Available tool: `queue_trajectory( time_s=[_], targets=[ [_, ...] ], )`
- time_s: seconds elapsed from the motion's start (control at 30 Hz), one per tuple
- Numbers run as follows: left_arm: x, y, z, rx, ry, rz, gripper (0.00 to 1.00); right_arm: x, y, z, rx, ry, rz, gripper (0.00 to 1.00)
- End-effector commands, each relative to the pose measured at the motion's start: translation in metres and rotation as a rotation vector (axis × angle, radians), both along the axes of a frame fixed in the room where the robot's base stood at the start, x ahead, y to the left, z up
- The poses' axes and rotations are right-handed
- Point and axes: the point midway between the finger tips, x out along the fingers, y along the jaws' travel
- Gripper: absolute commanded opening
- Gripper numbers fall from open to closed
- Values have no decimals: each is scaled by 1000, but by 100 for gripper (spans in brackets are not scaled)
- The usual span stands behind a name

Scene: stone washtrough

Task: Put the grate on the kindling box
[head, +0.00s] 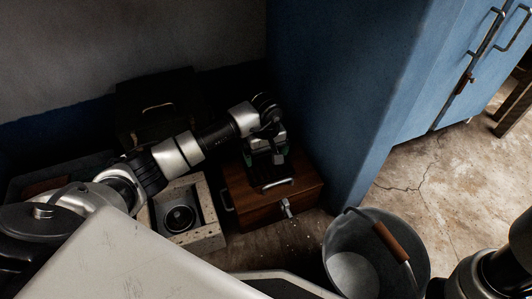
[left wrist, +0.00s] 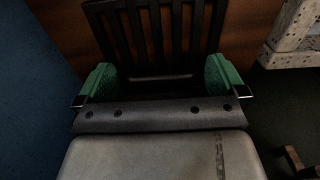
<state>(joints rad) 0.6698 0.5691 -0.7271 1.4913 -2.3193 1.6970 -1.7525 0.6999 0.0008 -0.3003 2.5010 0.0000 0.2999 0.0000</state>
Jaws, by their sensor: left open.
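The kindling box (head: 248,205) is a brown wooden box with a metal latch on its front, standing beside the blue cabinet in the head view. The dark slatted grate (head: 270,172) lies over its top. In the left wrist view the grate (left wrist: 155,35) shows against the brown wood (left wrist: 60,30). My left gripper (head: 266,158) is above the box at the grate. Its green-padded fingers (left wrist: 160,82) are apart, on either side of the grate's near part. Whether they touch it I cannot tell. My right gripper is out of view.
A pale stone block (head: 207,215) with a round dark opening stands left of the box. A metal bucket (head: 345,235) with a wooden grip stands at front right. A dark case (head: 140,112) is behind my arm. The blue cabinet (head: 330,90) rises close to the box's right.

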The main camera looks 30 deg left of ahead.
Motion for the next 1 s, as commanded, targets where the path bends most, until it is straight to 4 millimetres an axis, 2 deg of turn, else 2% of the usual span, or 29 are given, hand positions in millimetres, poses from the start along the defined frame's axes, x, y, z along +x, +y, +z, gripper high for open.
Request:
queue_trajectory(
  time_s=[0.3,0.5,0.57,0.7,1.0],
  targets=[
    [1,1,64,3,-3,0,100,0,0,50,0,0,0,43],
    [1,0,100,1,-1,-1,100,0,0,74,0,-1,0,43],
    [1,0,107,1,-1,-1,100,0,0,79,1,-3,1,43],
    [0,0,116,1,0,0,100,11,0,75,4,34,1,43],
    [0,0,118,1,0,0,100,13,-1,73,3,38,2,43]
  ],
)
